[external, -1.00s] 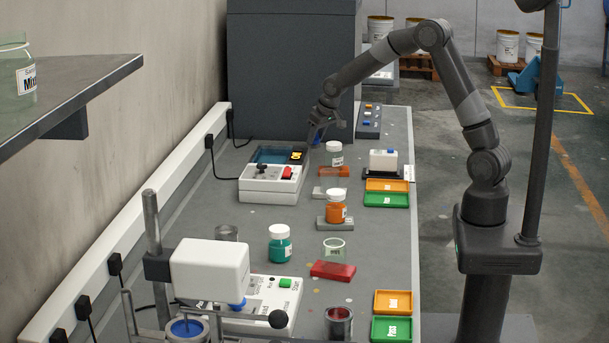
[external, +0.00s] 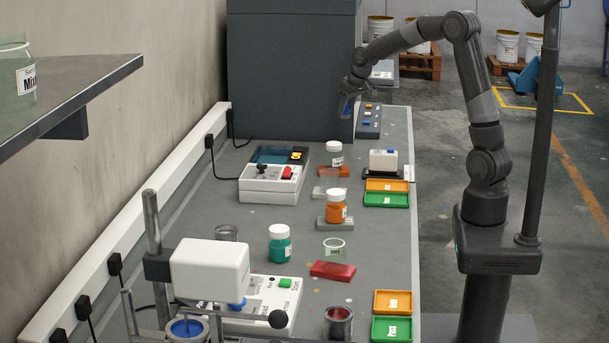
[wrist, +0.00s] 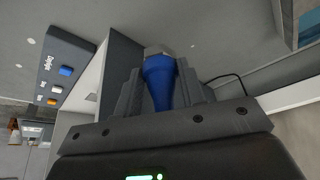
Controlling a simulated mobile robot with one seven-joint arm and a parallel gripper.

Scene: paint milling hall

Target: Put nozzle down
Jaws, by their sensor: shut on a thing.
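The blue nozzle (wrist: 159,80) is between the fingers of my gripper (wrist: 162,72) in the wrist view, with its wide end toward the fingertips. In the external view a bit of its blue (external: 343,107) shows below my gripper (external: 349,98). My gripper is shut on the nozzle and holds it above the far end of the bench (external: 270,222), in front of the dark cabinet. The nozzle's far tip is partly hidden in both views.
A grey panel with coloured buttons (external: 369,120) lies just right of my gripper; it also shows in the wrist view (wrist: 63,70). A white device with a blue-lined recess (external: 270,184) and a white-capped jar (external: 334,152) stand nearer the camera. Bare bench lies between.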

